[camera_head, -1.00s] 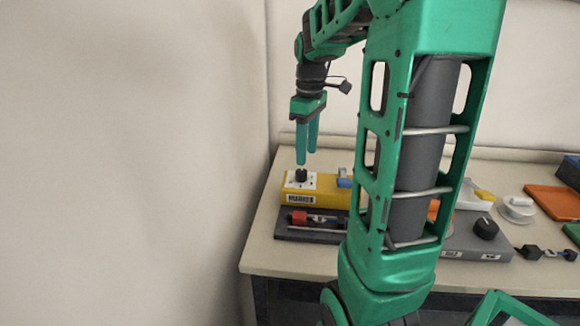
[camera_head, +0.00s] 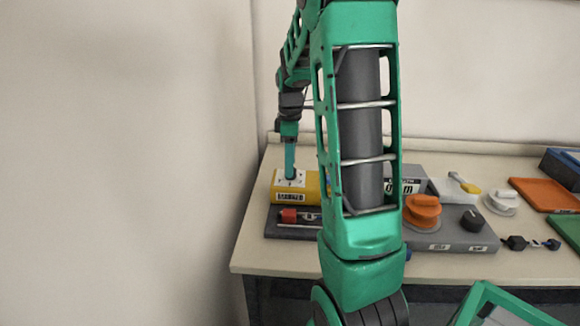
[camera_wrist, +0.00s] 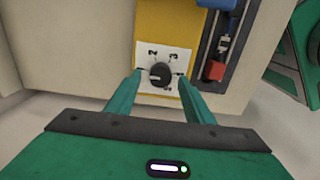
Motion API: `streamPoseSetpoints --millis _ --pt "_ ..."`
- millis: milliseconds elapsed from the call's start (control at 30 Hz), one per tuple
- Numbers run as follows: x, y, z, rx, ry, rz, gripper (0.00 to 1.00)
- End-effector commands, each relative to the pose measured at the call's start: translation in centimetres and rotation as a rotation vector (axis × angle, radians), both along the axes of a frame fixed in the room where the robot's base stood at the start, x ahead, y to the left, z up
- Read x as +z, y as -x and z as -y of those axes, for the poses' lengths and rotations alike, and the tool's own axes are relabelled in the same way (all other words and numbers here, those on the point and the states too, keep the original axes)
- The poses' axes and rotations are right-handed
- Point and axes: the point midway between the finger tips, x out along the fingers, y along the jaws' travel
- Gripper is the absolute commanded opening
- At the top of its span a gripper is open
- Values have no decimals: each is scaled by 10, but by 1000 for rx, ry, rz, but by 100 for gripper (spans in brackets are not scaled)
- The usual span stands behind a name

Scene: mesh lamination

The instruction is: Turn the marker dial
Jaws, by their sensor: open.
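The marker dial is a black round knob on a white plate on top of a yellow block; it shows best in the wrist view, where the dial (camera_wrist: 160,74) lies between my fingers. In the head view the yellow block (camera_head: 312,190) carries a label on its front, and the white plate (camera_head: 283,181) shows around my fingertips while the dial itself is hidden. My gripper (camera_head: 291,176) points straight down over the plate. In the wrist view my gripper (camera_wrist: 161,86) is open, one finger on each side of the dial; contact cannot be told.
A grey base (camera_head: 280,231) with a red block (camera_head: 289,215) lies in front of the yellow block. To the right are an orange knob (camera_head: 422,208), a black knob (camera_head: 472,220), a white spool (camera_head: 502,200) and an orange tray (camera_head: 542,194). My arm hides the middle of the table.

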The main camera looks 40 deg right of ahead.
Motion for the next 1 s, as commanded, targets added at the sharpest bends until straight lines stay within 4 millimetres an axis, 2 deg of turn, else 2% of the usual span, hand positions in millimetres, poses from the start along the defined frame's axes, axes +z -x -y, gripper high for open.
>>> streamPoseSetpoints --millis 200,500,667,700,733,767,1000 --pt "-16 0 0 0 -1 1 48" --pt "-17 0 0 -1 0 1 48" --pt "-17 0 1 -1 0 1 9" --pt "-17 0 1 -1 0 1 6" --pt "-17 0 1 -1 0 1 6" --pt "-17 0 14 -6 2 1 7" --pt "-16 0 5 -33 5 5 7"
